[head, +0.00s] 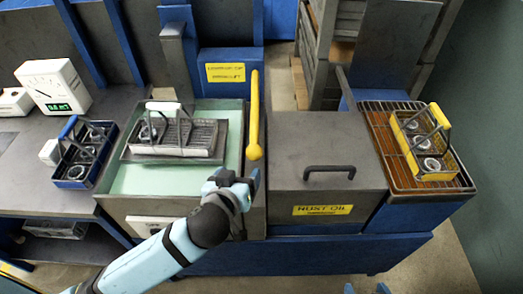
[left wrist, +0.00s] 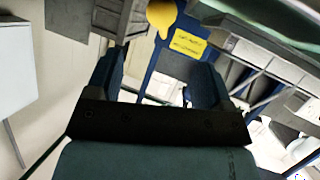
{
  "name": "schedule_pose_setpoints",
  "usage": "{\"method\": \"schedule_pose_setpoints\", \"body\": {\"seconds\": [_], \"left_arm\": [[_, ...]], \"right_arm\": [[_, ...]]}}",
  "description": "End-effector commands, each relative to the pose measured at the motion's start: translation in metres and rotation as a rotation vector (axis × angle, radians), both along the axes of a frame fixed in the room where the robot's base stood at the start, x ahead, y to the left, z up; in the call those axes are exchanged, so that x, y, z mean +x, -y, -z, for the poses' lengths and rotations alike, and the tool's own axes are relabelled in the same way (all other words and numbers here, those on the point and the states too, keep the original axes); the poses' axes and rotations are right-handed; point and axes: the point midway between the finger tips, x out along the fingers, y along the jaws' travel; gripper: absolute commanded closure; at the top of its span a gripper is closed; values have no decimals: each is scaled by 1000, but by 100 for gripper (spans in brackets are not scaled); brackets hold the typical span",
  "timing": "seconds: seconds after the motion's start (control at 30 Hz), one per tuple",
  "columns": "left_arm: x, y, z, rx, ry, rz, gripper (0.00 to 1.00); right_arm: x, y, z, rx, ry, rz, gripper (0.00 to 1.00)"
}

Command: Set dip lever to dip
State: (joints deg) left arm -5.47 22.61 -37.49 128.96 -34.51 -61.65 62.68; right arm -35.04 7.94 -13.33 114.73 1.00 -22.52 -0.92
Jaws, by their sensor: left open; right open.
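The dip lever is a yellow rod (head: 254,115) with a ball at its near end, running along the right side of the green-lined tank (head: 115,205). My left gripper (head: 237,178) is open and empty, just in front of and slightly left of the ball, with a small gap. In the left wrist view the yellow ball (left wrist: 162,18) shows beyond the two spread fingers, near the top edge. A blue post with a yellow label (head: 225,72) stands behind the tank. My right gripper (head: 367,289) is open at the bottom edge, only its tips showing.
A white-handled basket (head: 175,145) sits in the tank. A blue basket (head: 82,165) with rings stands left. A grey lidded box (head: 325,150) with a black handle is close on the lever's right. A yellow basket (head: 422,145) stands on a grate (head: 378,120) at far right.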

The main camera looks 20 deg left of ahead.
Motion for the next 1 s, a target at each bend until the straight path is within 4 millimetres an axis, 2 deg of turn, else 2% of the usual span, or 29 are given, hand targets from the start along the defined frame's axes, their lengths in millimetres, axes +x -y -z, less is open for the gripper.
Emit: {"method": "schedule_pose_setpoints", "body": {"seconds": [0.17, 0.5, 0.7, 1.0], "left_arm": [[16, -1, 5, 2, 3, -2, 26], [82, -1, 31, 4, 3, -1, 26], [112, -1, 44, 2, 1, 0, 26], [127, -1, 52, 1, 0, 0, 26]], "right_arm": [[-1, -2, -2, 3, -1, -1, 20], [-2, -3, -6, 3, 1, -3, 20], [-2, -2, -5, -1, 0, -3, 20], [-2, 0, -5, -5, 2, -2, 20]]}}
